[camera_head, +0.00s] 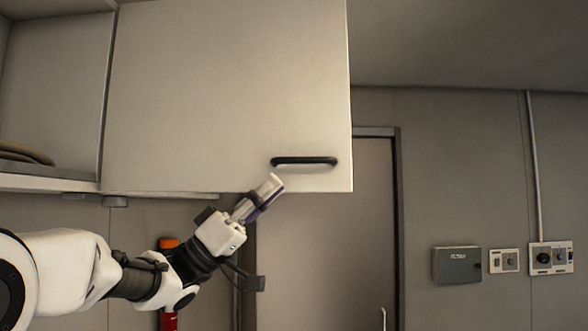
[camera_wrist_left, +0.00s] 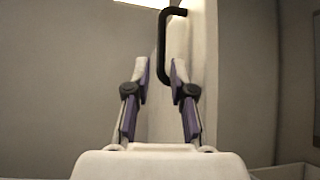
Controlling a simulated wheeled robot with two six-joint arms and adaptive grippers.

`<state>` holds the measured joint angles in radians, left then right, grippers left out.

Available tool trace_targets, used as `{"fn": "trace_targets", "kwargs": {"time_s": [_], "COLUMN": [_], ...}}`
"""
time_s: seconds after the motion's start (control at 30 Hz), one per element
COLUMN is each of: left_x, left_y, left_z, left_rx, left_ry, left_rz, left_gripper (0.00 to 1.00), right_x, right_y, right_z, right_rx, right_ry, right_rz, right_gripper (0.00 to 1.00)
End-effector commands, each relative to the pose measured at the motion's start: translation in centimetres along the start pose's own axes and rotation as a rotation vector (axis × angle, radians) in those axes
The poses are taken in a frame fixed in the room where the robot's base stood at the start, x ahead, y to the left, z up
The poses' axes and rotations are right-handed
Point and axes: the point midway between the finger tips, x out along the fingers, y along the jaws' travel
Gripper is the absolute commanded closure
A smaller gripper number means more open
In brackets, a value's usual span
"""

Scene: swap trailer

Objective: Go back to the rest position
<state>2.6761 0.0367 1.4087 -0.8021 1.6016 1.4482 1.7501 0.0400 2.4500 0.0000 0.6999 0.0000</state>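My left gripper (camera_head: 272,184) is just below the left end of a black bar handle (camera_head: 304,160) on a pale cabinet door (camera_head: 225,90). In the left wrist view its two fingers (camera_wrist_left: 160,75) are apart with nothing held between them. There the handle (camera_wrist_left: 163,50) shows beyond the fingertips, its lower end by the right finger. I cannot tell whether a finger touches it. The door stands swung open, and its pale face (camera_wrist_left: 205,60) shows right of the handle in the wrist view. My right gripper is not in view.
An open shelf (camera_head: 45,182) holds a coiled brown item (camera_head: 25,152) at the left. A red object (camera_head: 169,321) stands partly hidden behind my left arm. A grey door (camera_head: 325,250) is in the back wall, with a grey box (camera_head: 457,265) and switches (camera_head: 503,261) to its right.

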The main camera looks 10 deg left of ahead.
Motion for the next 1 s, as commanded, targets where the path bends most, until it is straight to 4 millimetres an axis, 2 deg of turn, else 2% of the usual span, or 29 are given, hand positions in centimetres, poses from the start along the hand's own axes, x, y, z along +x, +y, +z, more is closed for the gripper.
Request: {"fn": "trace_targets", "kwargs": {"time_s": [0.1, 0.2, 0.67, 0.73, 0.87, 0.97, 1.0], "left_x": [-2.7, -4.0, -4.4, -4.8, -7.5, -11.9, -14.1], "left_y": [0.0, 0.0, 0.0, -0.5, -4.1, -8.5, -10.2], "left_z": [-0.1, -0.1, 0.0, 0.4, 3.7, 8.9, 11.4], "left_rx": [-0.001, 0.0, 0.001, -0.006, -0.063, -0.157, -0.205], "left_ry": [0.002, 0.001, -0.001, -0.001, -0.01, -0.024, -0.024], "left_rz": [-0.002, -0.001, 0.0, -0.007, -0.065, -0.155, -0.204], "left_gripper": [0.77, 0.77, 0.77, 0.77, 0.77, 0.77, 0.77], "right_x": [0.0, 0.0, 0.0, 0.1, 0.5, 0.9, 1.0], "right_y": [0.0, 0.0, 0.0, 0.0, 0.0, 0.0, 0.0], "right_z": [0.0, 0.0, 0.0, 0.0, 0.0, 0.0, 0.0], "right_rx": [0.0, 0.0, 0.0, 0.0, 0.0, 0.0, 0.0], "right_ry": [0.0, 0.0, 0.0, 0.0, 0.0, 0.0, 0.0], "right_rz": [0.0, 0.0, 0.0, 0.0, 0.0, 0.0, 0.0], "right_gripper": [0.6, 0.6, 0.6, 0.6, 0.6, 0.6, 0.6]}}
